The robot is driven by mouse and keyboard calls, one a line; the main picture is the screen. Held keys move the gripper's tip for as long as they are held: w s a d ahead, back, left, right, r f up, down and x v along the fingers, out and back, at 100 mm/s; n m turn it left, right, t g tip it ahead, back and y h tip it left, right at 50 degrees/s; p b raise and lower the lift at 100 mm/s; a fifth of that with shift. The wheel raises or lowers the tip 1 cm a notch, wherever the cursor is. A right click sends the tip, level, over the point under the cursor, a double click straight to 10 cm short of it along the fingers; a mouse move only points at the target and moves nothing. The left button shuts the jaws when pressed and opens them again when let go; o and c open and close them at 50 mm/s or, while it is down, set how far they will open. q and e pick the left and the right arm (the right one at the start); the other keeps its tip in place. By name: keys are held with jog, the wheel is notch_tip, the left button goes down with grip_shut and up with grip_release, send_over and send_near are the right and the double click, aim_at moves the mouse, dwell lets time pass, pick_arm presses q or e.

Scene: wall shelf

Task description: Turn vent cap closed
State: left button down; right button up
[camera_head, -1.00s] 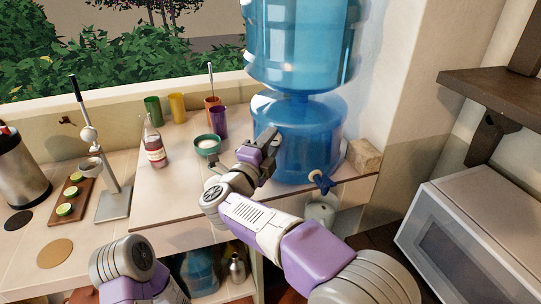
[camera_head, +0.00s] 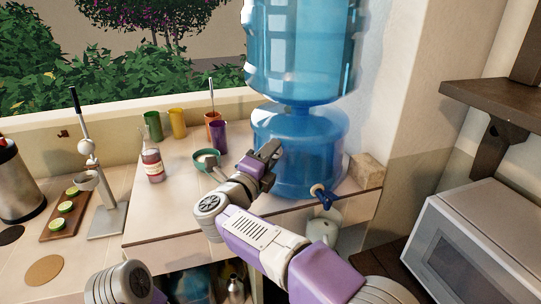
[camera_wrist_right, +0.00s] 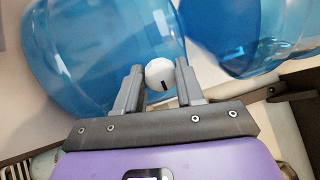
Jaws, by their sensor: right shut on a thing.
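The vent cap (camera_wrist_right: 159,72) is a small white round knob with a short black mark. It shows in the right wrist view between the two grey fingers of my right gripper (camera_wrist_right: 160,85), which is shut on it. It sits against the blue water bottle (camera_wrist_right: 85,50). In the head view my right gripper (camera_head: 270,152) reaches the left side of the lower blue bottle (camera_head: 315,140), and the cap is hidden there. Only part of my left arm shows at the bottom left; its gripper is out of view.
A blue tap (camera_head: 322,195) sticks out at the lower bottle's front right. A green bowl (camera_head: 206,160), a purple cup (camera_head: 218,137) and a glass bottle (camera_head: 152,163) stand left of my right gripper. A microwave (camera_head: 475,245) is at the right.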

jog(key=o, duration=1)
jog(key=shift+o, duration=0.2)
jog(key=shift+s, duration=0.1)
jog(key=v, duration=0.7)
jog(key=shift+s+a, duration=0.15)
